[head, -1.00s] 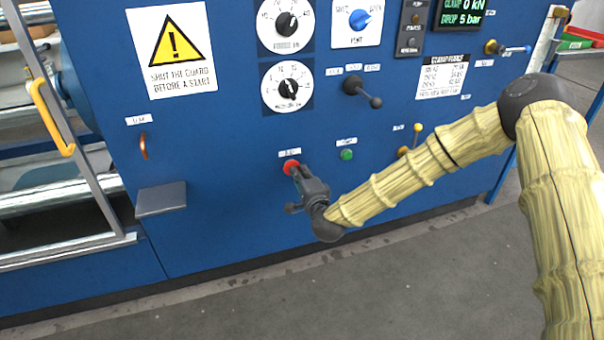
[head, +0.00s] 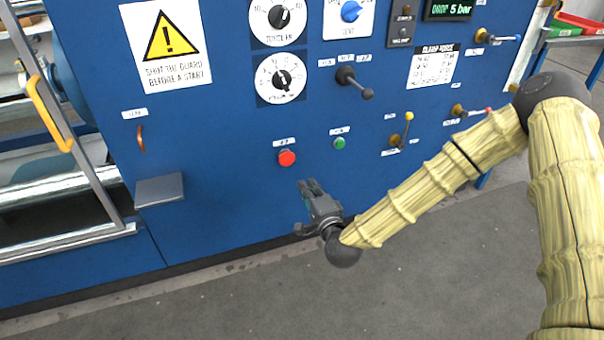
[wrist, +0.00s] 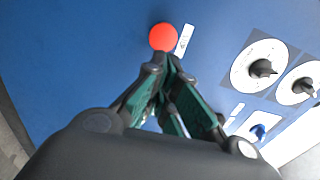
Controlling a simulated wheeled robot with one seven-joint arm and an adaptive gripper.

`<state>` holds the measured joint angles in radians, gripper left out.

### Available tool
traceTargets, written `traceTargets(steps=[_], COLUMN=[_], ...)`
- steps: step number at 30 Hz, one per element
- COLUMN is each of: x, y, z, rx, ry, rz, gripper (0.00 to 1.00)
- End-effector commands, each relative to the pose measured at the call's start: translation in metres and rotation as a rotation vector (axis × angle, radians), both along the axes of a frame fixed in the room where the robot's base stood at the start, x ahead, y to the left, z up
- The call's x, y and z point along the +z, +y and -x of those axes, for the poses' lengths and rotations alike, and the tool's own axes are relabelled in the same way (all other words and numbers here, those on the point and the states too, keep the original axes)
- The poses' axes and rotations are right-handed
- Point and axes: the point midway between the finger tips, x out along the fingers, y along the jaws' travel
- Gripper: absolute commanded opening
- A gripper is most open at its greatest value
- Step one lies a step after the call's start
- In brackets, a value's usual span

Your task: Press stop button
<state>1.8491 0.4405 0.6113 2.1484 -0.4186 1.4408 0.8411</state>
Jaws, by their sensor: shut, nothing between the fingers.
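The red stop button (head: 287,158) stands out from the blue panel under a small white label, in the middle of the head view. It also shows in the wrist view (wrist: 163,37), just beyond the fingertips. My gripper (head: 308,187) is shut and empty, below and a little right of the button in the head view. In the wrist view its green-padded fingers (wrist: 165,68) meet at the tips just short of the red button's image. The gripper is apart from the button, and the button is fully visible in the head view.
A green button (head: 339,143) sits right of the red one. A black lever (head: 356,84) and a yellow-tipped lever (head: 404,130) stick out nearby. A grey ledge (head: 160,190) juts out at left. The panel below the buttons is bare.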

Motion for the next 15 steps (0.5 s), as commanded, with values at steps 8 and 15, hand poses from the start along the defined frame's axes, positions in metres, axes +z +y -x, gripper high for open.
traceTargets(steps=[8, 15], x=[0.000, -0.001], y=[-0.004, -0.004], z=[0.017, 0.017], rx=[0.002, 0.003], ry=[0.001, 0.000], rz=[-0.001, -0.001], gripper=[0.00, 0.00])
